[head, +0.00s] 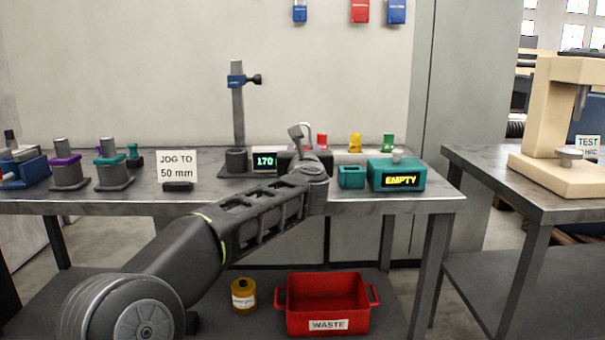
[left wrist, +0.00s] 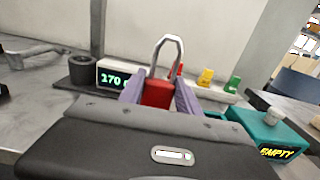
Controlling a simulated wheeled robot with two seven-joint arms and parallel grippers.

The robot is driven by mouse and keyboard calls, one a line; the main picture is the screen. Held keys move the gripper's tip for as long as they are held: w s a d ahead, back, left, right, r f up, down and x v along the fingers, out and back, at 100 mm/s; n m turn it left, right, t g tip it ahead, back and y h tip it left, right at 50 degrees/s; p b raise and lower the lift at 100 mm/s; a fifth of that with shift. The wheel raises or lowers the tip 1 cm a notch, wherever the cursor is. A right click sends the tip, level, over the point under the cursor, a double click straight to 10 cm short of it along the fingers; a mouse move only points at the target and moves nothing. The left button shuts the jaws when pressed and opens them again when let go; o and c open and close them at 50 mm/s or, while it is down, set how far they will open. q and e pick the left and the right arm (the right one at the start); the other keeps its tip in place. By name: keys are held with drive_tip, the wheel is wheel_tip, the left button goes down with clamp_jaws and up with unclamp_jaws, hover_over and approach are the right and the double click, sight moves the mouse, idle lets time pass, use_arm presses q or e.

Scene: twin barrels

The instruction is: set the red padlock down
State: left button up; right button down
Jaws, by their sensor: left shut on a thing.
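The red padlock (left wrist: 157,94) is upright between the two fingers of my left gripper (left wrist: 160,98) in the left wrist view. Its grey shackle stands up above the fingers. My arm hides most of the grip there. I cannot tell whether the padlock's underside touches anything. My right gripper is in neither view.
Red, yellow (head: 355,143) and green (head: 388,142) pieces stand on a pale strip behind. A teal box reading EMPTY (head: 397,174) is to the right. A red waste bin (head: 327,303) sits below.

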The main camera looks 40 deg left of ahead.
use_arm(q)
wheel_tip(320, 180, down, 5)
drive_tip(key=b, duration=0.3)
drive_tip(key=shift+f, duration=0.2)
drive_tip(key=o, duration=1.3)
drive_tip(key=shift+r, duration=0.15)
